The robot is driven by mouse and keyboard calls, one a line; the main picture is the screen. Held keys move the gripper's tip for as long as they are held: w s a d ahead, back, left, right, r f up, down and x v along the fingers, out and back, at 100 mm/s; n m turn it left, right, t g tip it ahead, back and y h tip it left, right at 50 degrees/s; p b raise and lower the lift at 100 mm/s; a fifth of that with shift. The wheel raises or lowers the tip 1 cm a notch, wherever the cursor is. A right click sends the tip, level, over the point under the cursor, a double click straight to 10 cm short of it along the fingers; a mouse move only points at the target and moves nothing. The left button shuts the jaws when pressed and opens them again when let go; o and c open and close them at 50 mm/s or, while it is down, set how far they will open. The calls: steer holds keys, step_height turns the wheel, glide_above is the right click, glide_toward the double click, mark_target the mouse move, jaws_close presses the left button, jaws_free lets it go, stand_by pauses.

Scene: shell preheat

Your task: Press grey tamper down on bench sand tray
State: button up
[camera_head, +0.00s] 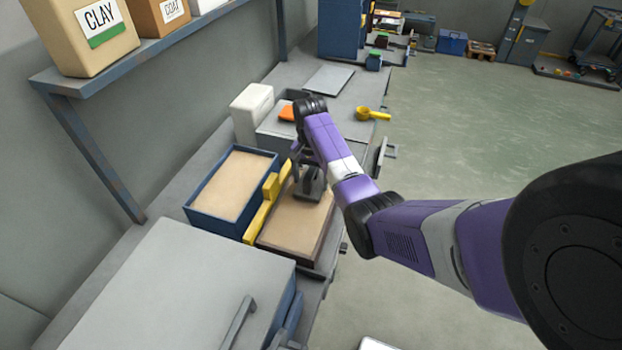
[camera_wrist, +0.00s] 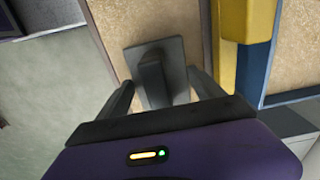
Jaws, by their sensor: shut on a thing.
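The grey tamper (camera_head: 309,190) has a flat square plate and an upright handle. It is at the far end of the brown-edged sand tray (camera_head: 290,228), over its sand. My gripper (camera_head: 305,163) is above the tamper and shut on its handle. In the wrist view, the tamper (camera_wrist: 150,47) shows its plate flat over the sand, with its handle between the fingers of my gripper (camera_wrist: 160,82). I cannot tell whether the plate touches or presses the sand.
A grey lidded box (camera_head: 170,290) is in front. A white container (camera_head: 252,105) and a yellow scoop (camera_head: 372,114) are farther back. A shelf (camera_head: 150,55) overhangs the left.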

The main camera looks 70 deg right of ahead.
mark_target(311, 170)
steer(key=shift+f, duration=0.45)
stand_by(1.7)
step_height(311, 170, up, 5)
steer(key=p, duration=0.4)
steer(key=shift+f, duration=0.1)
steer(key=shift+r, duration=1.2)
steer(key=shift+w+a, duration=0.1)
